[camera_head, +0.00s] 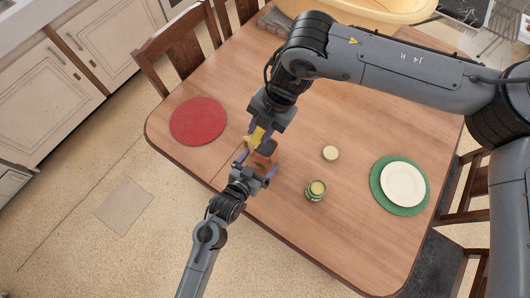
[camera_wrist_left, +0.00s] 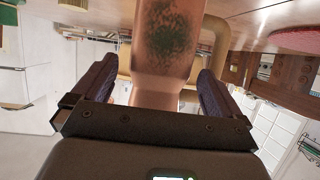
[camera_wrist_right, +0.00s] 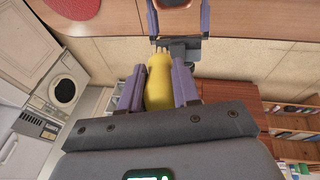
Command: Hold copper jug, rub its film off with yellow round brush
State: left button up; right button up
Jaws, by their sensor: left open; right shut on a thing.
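The copper jug (camera_head: 262,162) is at the table's near edge, partly hidden by my grippers. In the left wrist view the jug (camera_wrist_left: 160,75) fills the middle, with a dark green film patch (camera_wrist_left: 168,32) on its side. My left gripper (camera_head: 256,167) is open, with one finger on each side of the jug's narrower part and gaps visible. My right gripper (camera_head: 260,141) is shut on the yellow round brush (camera_head: 257,134), just above and beside the jug. In the right wrist view the brush (camera_wrist_right: 158,85) points its bristles toward the jug and left gripper.
A green jar (camera_head: 315,191) and a small cream disc (camera_head: 330,153) stand right of the jug. A white plate (camera_head: 403,184) lies on a green mat at the right. A red round mat (camera_head: 198,121) lies at the left. My right arm crosses above the table's back.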

pick_arm(q)
jog(key=shift+x, duration=2.7)
jog(key=shift+s, duration=0.1)
jog(key=shift+c, duration=0.2)
jog(key=c, duration=1.1)
